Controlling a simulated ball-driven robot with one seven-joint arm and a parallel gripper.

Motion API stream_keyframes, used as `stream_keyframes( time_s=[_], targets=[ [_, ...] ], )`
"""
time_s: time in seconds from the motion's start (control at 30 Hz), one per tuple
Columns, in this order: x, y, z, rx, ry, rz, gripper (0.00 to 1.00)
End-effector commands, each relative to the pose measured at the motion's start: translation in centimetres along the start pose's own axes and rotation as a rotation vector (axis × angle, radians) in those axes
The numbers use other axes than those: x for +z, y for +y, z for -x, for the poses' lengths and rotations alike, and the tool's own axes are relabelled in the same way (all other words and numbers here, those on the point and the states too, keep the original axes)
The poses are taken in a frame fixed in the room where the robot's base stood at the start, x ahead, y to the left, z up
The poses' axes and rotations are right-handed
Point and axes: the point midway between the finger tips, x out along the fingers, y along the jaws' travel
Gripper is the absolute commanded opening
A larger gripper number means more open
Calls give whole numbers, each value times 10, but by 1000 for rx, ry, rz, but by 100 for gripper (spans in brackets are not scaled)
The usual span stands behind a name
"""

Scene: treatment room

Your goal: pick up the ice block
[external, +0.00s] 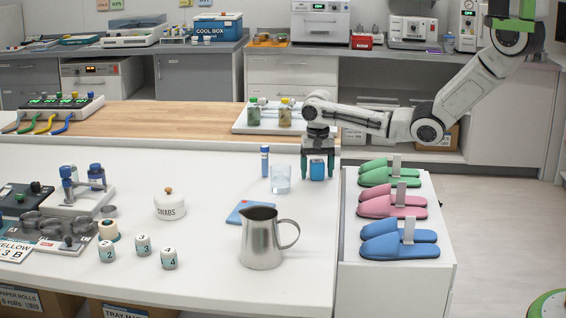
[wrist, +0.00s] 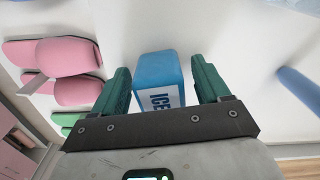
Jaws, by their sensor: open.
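The ice block is a small blue block (external: 317,169) with a white label, standing on the white table near its right edge. In the wrist view the blue block (wrist: 157,80) shows part of the word "ICE" and lies between my two green fingers. My gripper (external: 318,168) points down over the block, with a finger on each side. In the wrist view my gripper (wrist: 162,88) is open, with a gap visible between each finger and the block. The block's lower part in the wrist view is hidden by my gripper's dark bar.
A glass of water (external: 281,180) and a blue-capped tube (external: 265,161) stand just left of the block. A metal pitcher (external: 262,238) and a blue pad (external: 249,211) are nearer the front. Slippers (external: 392,206) lie on a lower cabinet at the right.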

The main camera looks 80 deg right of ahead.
Motion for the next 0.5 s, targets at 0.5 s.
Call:
stream_keyframes(
  time_s=[0.5],
  targets=[
    [0, 0, 0, -1, 0, 1, 37]
  ],
)
